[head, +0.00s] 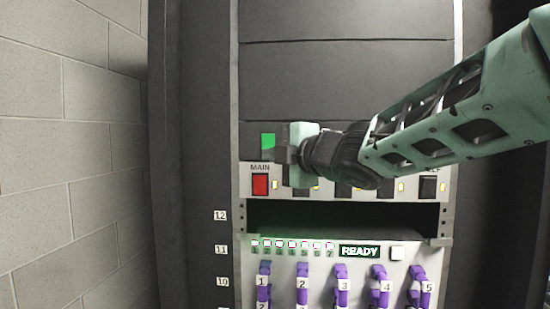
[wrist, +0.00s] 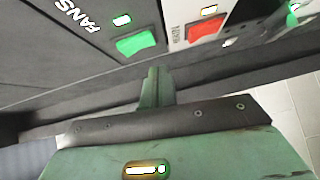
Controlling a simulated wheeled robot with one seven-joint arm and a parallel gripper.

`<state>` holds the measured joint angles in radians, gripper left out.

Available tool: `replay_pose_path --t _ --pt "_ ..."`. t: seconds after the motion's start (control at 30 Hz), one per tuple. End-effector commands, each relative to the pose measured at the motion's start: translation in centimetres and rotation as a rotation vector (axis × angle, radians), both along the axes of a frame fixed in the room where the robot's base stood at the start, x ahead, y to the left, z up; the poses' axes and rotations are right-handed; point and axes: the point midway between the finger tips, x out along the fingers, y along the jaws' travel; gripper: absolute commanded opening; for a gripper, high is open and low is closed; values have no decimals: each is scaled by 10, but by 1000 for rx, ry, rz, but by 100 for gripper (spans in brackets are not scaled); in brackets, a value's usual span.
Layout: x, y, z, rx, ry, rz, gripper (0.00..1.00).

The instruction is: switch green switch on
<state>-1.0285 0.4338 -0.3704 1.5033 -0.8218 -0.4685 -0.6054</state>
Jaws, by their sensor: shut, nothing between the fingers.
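In the head view my gripper (head: 290,155) is in front of the switch panel, and my arm hides the panel's middle.
A red switch (wrist: 205,29) is beside the green one in the wrist view. In the head view a red switch (head: 260,184) under MAIN is at the panel's left end. A green patch (head: 268,141) shows above it. Purple levers (head: 302,289) and a READY display (head: 359,251) are below.

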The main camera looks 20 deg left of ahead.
Motion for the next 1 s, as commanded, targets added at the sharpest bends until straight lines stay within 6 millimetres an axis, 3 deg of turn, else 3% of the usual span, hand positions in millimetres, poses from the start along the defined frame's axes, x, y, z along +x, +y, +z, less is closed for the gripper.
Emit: replay_pose_path --t 0.37,0.8,1.0 --pt "-16 -24 -7 2 0 -1 0" --pt "-47 -77 -12 1 0 -1 0" --pt "-52 -84 -12 -1 1 -1 0"
